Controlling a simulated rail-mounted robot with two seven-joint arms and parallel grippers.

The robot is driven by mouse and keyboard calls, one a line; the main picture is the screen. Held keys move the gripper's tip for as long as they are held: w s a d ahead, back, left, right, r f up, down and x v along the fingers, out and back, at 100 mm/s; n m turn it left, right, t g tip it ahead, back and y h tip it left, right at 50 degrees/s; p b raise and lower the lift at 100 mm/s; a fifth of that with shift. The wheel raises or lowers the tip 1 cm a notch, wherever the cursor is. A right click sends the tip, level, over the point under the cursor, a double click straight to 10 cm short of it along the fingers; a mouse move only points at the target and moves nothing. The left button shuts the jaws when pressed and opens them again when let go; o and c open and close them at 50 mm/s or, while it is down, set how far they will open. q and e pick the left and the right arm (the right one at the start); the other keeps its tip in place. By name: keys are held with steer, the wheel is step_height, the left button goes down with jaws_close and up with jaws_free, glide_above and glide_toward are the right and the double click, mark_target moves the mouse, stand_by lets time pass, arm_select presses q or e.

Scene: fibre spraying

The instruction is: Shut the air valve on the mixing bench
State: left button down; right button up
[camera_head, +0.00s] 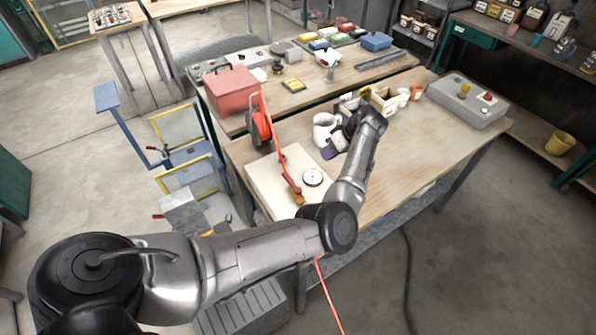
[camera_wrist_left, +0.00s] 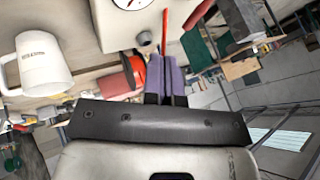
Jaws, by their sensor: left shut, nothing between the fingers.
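The air valve (camera_head: 292,186) has a red lever and sits on a pale board (camera_head: 265,180) at the near left of the mixing bench, beside a round white gauge (camera_head: 313,177). An orange hose runs to it. My left gripper (camera_head: 333,150) is over the bench, beyond and right of the gauge, near the white jug, apart from the valve. In the left wrist view its purple fingers (camera_wrist_left: 166,72) are closed together and empty. The gauge (camera_wrist_left: 133,3) is cut by the top edge there. I cannot make out the valve clearly in that view. My right gripper is not in view.
The white jug (camera_head: 324,131) stands close to the left gripper; it also shows in the wrist view (camera_wrist_left: 40,65). An orange hose reel (camera_head: 260,126) and a red box (camera_head: 230,91) stand behind the board. A grey case (camera_head: 466,103) sits at right. The bench's right front is clear.

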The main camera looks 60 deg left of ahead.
mark_target(292, 183)
arm_select(q)
steer(key=shift+a+n, duration=0.15)
steer(key=shift+n, duration=0.15)
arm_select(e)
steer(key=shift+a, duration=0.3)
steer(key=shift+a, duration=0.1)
arm_select(q)
steer(key=p+x, duration=0.1)
steer(key=x, duration=0.9)
steer(key=shift+a, duration=0.1)
steer(key=shift+s+r+p, duration=0.15)
steer(key=shift+s+p, duration=0.7)
steer(key=shift+s, duration=0.8)
steer(key=shift+s+p, duration=0.35)
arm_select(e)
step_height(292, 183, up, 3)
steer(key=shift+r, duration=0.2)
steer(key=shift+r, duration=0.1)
